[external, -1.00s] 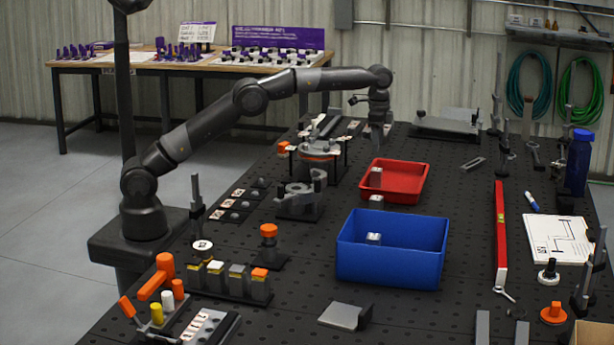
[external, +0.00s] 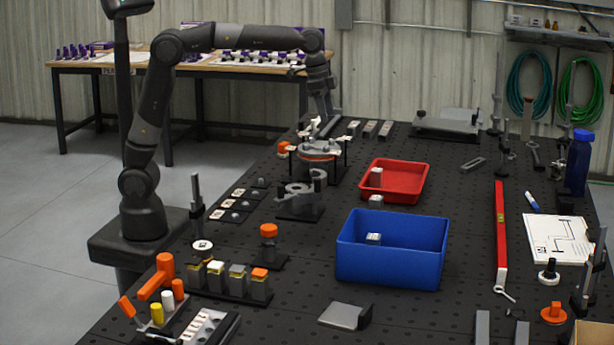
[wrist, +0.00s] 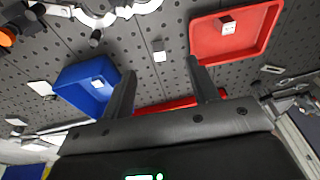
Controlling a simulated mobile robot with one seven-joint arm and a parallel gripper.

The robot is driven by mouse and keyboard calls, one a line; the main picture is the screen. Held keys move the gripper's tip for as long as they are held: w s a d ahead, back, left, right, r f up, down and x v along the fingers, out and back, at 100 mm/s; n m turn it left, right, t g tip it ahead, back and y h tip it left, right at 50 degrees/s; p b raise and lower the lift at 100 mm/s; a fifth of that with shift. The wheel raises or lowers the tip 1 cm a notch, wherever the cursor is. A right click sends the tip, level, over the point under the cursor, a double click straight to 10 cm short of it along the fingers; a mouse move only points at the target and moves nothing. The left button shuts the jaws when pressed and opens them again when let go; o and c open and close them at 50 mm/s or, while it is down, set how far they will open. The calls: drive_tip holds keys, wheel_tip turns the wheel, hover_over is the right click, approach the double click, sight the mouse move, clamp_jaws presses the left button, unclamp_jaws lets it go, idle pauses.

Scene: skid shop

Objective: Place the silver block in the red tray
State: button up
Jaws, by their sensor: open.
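The red tray (external: 413,194) sits on the black perforated bench and also shows at the upper right of the wrist view (wrist: 213,50). An upright silver block (external: 376,177) stands inside it near its left side; the wrist view also shows this block (wrist: 227,25). A smaller light block (external: 376,202) lies between the tray and the blue bin, and appears in the wrist view (wrist: 159,57). My gripper (wrist: 161,66) is open, with nothing between its fingers. In the external view my gripper (external: 327,118) is raised beyond the tray, to its left.
The blue bin (external: 388,262) stands in front of the tray with a small light block (external: 373,239) inside. A clamp fixture (external: 318,160) stands left of the tray. A red level (external: 501,235) lies to the right. The bench between tray and level is mostly clear.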

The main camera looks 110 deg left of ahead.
drive_tip(key=s+d+t, duration=0.1)
drive_tip(key=s+d, duration=0.5)
drive_tip(key=s, duration=0.3)
drive_tip(key=s+d+t, duration=0.1)
drive_tip(key=s+d, duration=0.5)
drive_tip(key=s, duration=0.2)
drive_tip(key=s+d+f+t, duration=0.1)
drive_tip(key=s+d+f, duration=0.3)
drive_tip(key=s+f, duration=0.5)
drive_tip(key=s, duration=0.4)
drive_tip(key=shift+d+f+h, duration=0.15)
drive_tip(key=shift+h, duration=0.15)
